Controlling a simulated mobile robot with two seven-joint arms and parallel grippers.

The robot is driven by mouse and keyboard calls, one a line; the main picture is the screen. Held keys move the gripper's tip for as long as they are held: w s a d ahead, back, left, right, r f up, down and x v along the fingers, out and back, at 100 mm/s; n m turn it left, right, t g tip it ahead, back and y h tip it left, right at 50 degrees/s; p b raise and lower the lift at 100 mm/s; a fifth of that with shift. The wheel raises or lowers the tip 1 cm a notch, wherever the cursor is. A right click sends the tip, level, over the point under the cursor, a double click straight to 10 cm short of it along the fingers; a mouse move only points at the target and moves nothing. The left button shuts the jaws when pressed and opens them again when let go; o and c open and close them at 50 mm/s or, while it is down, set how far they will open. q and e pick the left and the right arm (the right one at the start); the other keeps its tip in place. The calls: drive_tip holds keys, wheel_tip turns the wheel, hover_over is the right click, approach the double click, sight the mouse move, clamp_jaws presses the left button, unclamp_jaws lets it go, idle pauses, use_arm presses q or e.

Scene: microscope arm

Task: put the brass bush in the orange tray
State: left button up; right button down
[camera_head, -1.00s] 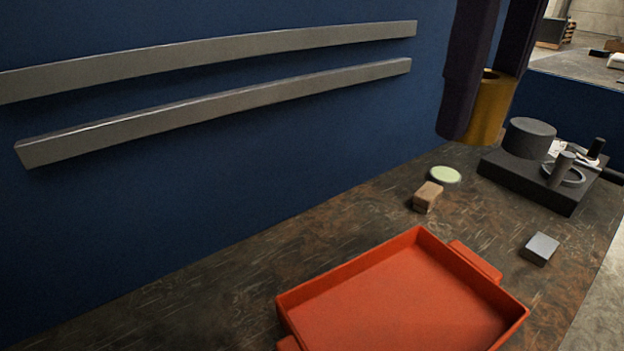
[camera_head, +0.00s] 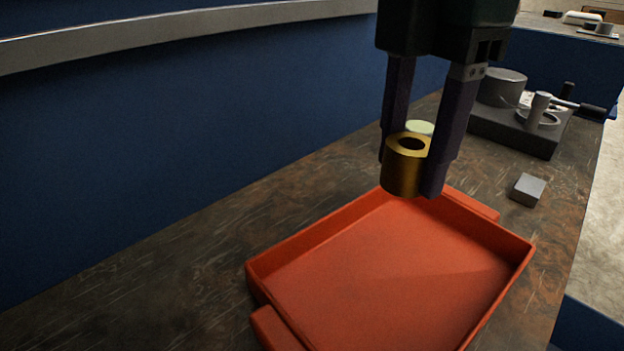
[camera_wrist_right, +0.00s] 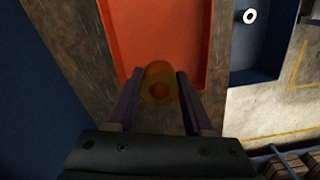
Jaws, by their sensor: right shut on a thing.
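The brass bush (camera_head: 404,172) is a gold cylinder with a hole through it, held upright in the head view. My right gripper (camera_head: 416,180) is shut on it, one dark finger on each side. The bush hangs above the far corner of the orange tray (camera_head: 385,270), which lies empty on the bench. In the right wrist view the bush (camera_wrist_right: 159,84) sits between the fingers of my right gripper (camera_wrist_right: 160,92), with the orange tray (camera_wrist_right: 150,40) beyond it. My left gripper is not in view.
A pale green disc (camera_head: 420,128) lies behind the gripper. A grey block (camera_head: 527,189) lies right of the tray. A dark fixture (camera_head: 520,125) with a cylinder and ring stands at the back right. A blue wall (camera_head: 180,150) runs along the left.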

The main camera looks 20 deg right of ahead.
sight(404, 190)
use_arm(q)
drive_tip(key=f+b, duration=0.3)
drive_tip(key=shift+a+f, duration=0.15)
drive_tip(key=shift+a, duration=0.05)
use_arm(e)
wheel_tip(404, 190, down, 16)
drive_tip(key=shift+f, duration=0.2)
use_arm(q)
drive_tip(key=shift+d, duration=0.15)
use_arm(e)
drive_tip(key=shift+c, duration=1.5)
unclamp_jaws()
drive_tip(key=shift+f, duration=0.1)
use_arm(q)
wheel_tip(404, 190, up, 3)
drive_tip(key=p, duration=0.2)
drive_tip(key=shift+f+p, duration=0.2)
drive_tip(key=shift+p, duration=0.15)
use_arm(e)
wheel_tip(404, 190, up, 12)
drive_tip(key=shift+r, duration=0.2)
